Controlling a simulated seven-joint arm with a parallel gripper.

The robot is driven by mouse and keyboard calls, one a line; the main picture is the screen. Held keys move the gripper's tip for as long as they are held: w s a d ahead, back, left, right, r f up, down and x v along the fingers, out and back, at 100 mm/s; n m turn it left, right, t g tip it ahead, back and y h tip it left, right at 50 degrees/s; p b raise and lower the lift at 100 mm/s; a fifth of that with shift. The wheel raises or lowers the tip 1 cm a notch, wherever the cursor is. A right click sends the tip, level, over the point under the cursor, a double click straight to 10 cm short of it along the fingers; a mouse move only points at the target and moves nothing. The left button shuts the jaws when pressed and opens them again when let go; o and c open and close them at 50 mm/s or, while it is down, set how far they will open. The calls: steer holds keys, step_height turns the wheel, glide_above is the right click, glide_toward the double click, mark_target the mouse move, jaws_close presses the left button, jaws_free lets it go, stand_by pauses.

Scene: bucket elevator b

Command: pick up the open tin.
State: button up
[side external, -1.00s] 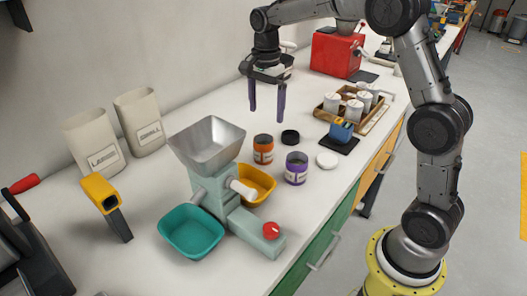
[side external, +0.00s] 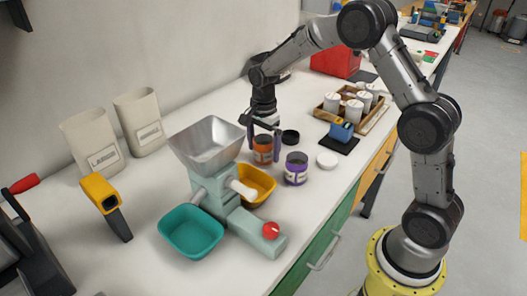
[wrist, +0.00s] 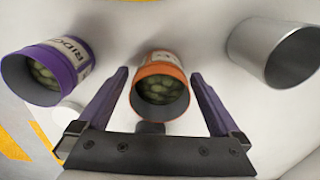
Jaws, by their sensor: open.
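An orange tin (side external: 263,156) stands on the white bench. In the wrist view this orange tin (wrist: 160,75) has no lid on and holds round greenish pieces. My gripper (side external: 263,158) is lowered over it, pointing down, with one open finger on each side. The wrist view shows gaps between the tin and both fingers of my gripper (wrist: 160,76). A purple tin (side external: 296,170) stands close by at the right, also open. In the wrist view this purple tin (wrist: 72,62) is outside the left finger, with similar greenish pieces inside.
A black lid (side external: 290,136) and a white lid (side external: 327,160) lie near the tins. A mill with a metal hopper (side external: 207,140) stands to the left, with a yellow bin (side external: 262,182) and a teal bin (side external: 191,232). A wooden tray (side external: 373,118) of white jars is behind right.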

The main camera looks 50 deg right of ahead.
steer(key=shift+f, duration=0.35)
steer(key=shift+c, duration=0.3)
steer(key=shift+r, duration=0.1)
jaws_close()
